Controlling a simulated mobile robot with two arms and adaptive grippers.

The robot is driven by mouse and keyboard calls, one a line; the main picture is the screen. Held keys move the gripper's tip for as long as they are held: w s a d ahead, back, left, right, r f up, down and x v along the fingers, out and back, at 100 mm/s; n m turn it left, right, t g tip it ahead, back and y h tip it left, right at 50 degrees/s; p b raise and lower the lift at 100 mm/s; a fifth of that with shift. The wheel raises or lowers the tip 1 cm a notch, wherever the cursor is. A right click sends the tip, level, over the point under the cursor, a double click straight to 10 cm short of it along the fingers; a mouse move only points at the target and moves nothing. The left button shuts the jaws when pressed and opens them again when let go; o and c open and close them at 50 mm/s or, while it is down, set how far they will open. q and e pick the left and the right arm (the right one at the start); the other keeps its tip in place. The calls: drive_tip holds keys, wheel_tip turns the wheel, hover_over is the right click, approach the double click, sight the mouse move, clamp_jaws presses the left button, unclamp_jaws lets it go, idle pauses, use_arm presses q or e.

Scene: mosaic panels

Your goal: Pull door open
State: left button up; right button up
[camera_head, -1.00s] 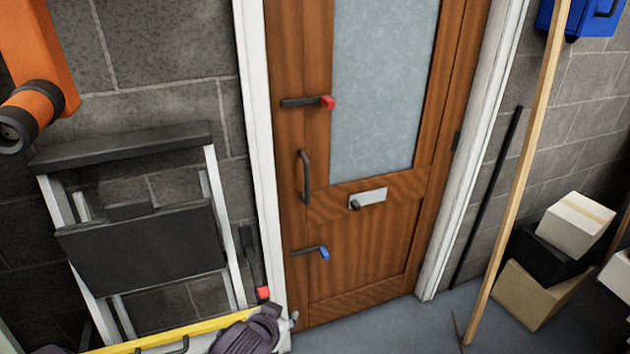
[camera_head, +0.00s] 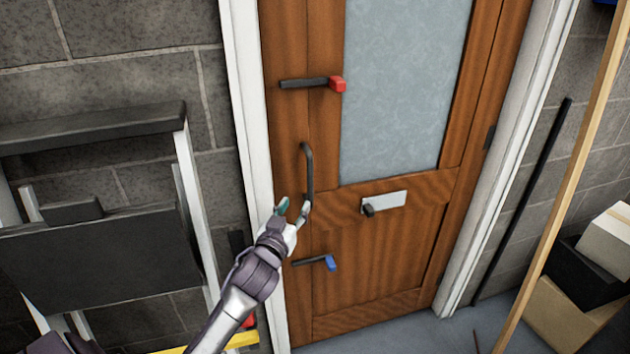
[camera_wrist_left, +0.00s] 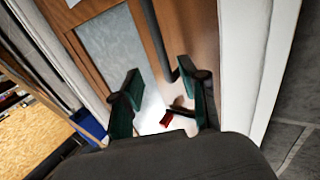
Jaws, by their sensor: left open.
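The brown wooden door (camera_head: 395,262) with a frosted glass pane (camera_head: 400,85) stands shut in its white frame. A dark vertical pull handle (camera_head: 309,175) is on its left side. It also shows in the left wrist view as a dark bar (camera_wrist_left: 158,35) running down toward the space between the fingers. My left gripper (camera_head: 294,207) is open at the lower end of this handle, with green-tipped fingers on either side in the wrist view (camera_wrist_left: 167,88). I cannot tell whether it touches the handle. My right gripper is not in view.
A red-tipped lever (camera_head: 312,84) is above the pull handle and a blue-tipped lever (camera_head: 315,261) below. A small plate with a knob (camera_head: 384,203) is mid-door. A folded black stepladder (camera_head: 90,255) leans left. Boxes (camera_head: 575,315) and a wooden pole (camera_head: 570,170) stand right.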

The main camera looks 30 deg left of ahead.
sight(309, 181)
use_arm(q)
drive_tip(key=x, duration=0.3)
drive_tip(key=p+x, duration=0.1)
drive_tip(key=x, duration=0.7)
drive_tip(key=shift+w+r+p, duration=0.15)
drive_tip(key=shift+r+p, duration=0.15)
drive_tip(key=shift+w+a, duration=0.1)
drive_tip(key=shift+w, duration=0.4)
drive_tip(key=shift+c, duration=0.9)
clamp_jaws()
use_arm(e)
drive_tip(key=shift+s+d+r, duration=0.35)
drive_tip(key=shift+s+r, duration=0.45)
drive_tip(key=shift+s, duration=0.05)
